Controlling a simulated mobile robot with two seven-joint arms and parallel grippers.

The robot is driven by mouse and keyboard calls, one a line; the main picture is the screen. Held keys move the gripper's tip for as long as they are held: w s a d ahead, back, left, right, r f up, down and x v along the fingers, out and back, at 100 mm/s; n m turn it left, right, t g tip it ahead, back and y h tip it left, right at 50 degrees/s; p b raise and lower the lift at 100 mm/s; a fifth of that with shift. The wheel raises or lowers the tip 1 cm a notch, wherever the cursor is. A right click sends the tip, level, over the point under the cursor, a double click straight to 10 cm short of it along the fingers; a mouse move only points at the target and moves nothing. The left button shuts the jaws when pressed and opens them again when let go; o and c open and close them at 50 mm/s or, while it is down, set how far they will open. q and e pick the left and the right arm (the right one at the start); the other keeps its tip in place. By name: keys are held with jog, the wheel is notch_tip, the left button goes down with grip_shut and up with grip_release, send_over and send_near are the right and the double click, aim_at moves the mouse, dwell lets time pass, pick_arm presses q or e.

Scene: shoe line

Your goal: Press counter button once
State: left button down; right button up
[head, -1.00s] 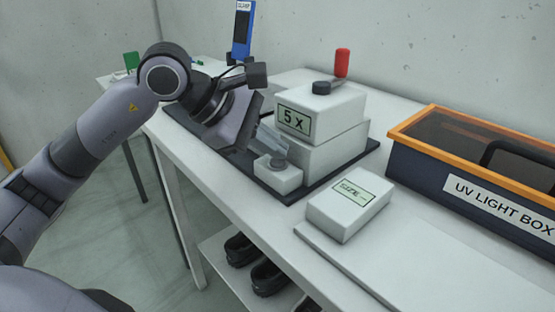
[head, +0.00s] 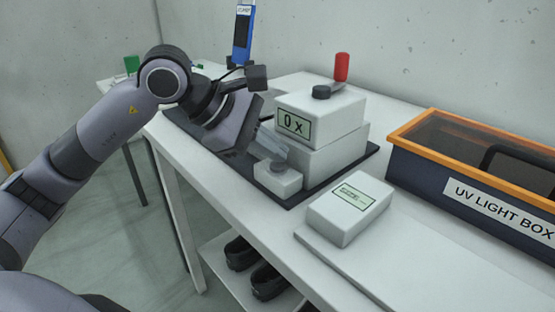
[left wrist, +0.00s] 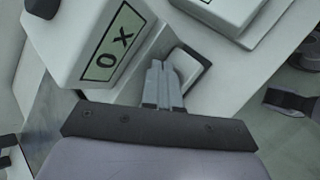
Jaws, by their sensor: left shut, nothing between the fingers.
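The counter (head: 322,122) is a white two-tier box on a dark base plate, with a red-handled crank on top. My right gripper is not in view.
A white box with a small display (head: 350,205) lies on the table in front of the counter. The UV light box (head: 470,202) stands at right. A blue clamp-labelled tool (head: 242,32) stands behind my left wrist. Black shoes (head: 268,281) sit on the lower shelf.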

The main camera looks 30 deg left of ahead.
aim_at(272, 166)
pick_arm(q)
jog(key=shift+r, duration=0.55)
notch_tip(272, 166, up, 5)
jog(key=p, duration=0.4)
dwell(0.8)
